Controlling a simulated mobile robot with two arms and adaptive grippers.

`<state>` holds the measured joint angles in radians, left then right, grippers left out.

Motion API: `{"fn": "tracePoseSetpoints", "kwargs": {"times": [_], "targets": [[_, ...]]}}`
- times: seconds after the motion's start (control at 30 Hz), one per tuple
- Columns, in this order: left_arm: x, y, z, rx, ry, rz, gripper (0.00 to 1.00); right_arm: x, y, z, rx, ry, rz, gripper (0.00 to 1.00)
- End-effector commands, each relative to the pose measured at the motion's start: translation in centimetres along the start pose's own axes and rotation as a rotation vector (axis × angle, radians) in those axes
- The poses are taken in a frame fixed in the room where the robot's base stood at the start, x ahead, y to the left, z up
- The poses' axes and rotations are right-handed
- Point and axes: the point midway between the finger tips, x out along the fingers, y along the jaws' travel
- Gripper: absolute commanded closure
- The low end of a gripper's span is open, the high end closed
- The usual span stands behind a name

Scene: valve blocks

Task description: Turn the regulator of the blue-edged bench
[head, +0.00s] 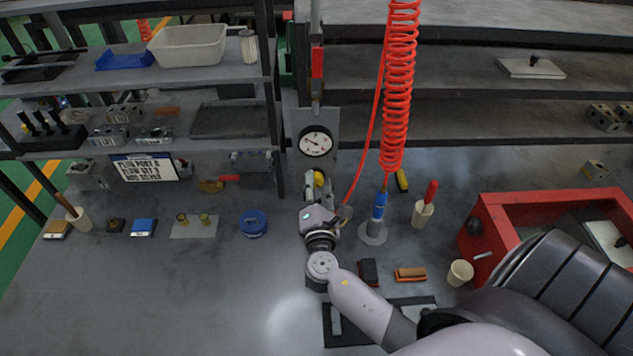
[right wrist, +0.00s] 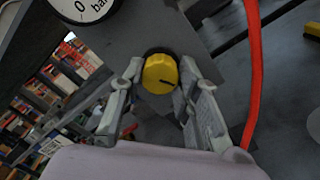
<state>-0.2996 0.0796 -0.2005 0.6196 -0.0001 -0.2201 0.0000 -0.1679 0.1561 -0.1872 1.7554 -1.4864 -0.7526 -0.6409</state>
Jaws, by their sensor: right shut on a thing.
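The regulator's yellow knob (head: 319,178) is on the upright panel below the round gauge (head: 315,142), at the back of the grey bench (head: 200,280). In the right wrist view the knob (right wrist: 159,74) shows a dark pointer line on its face. My right gripper (head: 320,187) reaches it from the front, and its fingers lie on both sides of the knob, shut on it. The gauge (right wrist: 82,8) is cut off at the top of that view. No blue edge of the bench is visible. My left gripper is out of view.
A red coiled hose (head: 399,90) hangs just right of the panel, above a blue-handled tool (head: 378,210) on a stand. A red toolbox (head: 490,225) is at the right. A blue round tin (head: 253,223) stands left of my gripper. The bench's front left is clear.

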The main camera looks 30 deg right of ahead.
Motion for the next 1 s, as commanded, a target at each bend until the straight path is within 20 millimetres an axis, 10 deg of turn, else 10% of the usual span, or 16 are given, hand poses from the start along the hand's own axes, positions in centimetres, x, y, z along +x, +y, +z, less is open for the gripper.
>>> {"fn": "tracePoseSetpoints", "kwargs": {"times": [1.0], "targets": [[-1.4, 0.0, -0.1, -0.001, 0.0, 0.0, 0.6, -0.1, -0.2, -0.3, -0.271, 0.011, -0.003, 0.98]]}}
